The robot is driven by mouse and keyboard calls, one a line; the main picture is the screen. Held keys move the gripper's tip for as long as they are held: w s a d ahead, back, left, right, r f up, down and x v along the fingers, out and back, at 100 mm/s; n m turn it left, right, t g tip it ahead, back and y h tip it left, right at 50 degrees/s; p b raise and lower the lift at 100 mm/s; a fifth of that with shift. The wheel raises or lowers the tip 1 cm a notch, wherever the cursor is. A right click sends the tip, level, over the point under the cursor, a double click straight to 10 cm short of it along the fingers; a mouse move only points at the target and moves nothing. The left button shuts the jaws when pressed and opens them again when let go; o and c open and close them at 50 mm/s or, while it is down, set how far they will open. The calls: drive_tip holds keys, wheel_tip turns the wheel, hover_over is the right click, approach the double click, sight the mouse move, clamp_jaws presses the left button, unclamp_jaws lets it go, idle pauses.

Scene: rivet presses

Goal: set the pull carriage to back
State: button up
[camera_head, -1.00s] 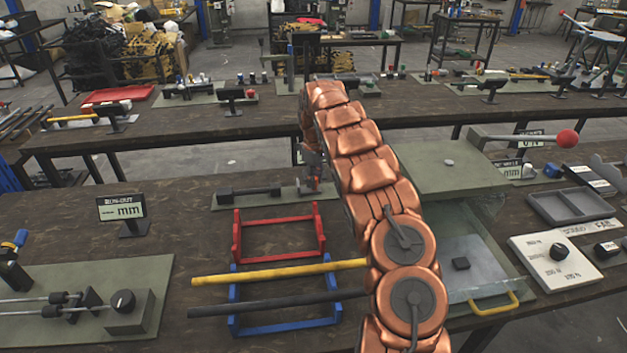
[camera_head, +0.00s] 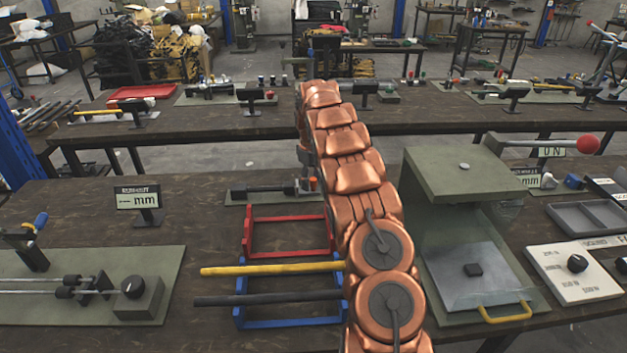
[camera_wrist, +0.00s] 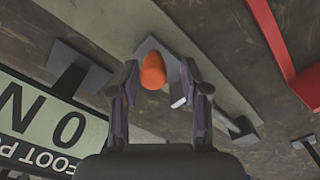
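In the wrist view an orange knob (camera_wrist: 153,72) stands on a grey metal block, which looks like the pull carriage (camera_wrist: 180,68), over a narrow green base plate (camera_wrist: 115,20). My gripper (camera_wrist: 160,68) has its two fingers apart, one on each side of the knob. I cannot tell whether they touch it. In the head view a bit of orange (camera_head: 313,184) shows beside my copper arm, at the right end of a dark bar (camera_head: 258,191) on a green plate. My arm hides most of the carriage and gripper there.
A red rack (camera_head: 248,232) and a blue rack (camera_head: 239,298) with yellow and dark bars are in front. A green press (camera_head: 465,175) stands right of my arm. A run-out display (camera_head: 138,198) is at left. In the wrist view a sign (camera_wrist: 40,120) lies close by.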

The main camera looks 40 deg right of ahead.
sight(312, 179)
drive_tip(key=shift+d, duration=0.15)
wheel_tip(312, 179, up, 5)
drive_tip(key=shift+r, duration=0.1)
drive_tip(key=shift+s+r, duration=0.1)
drive_tip(key=shift+r, duration=1.05)
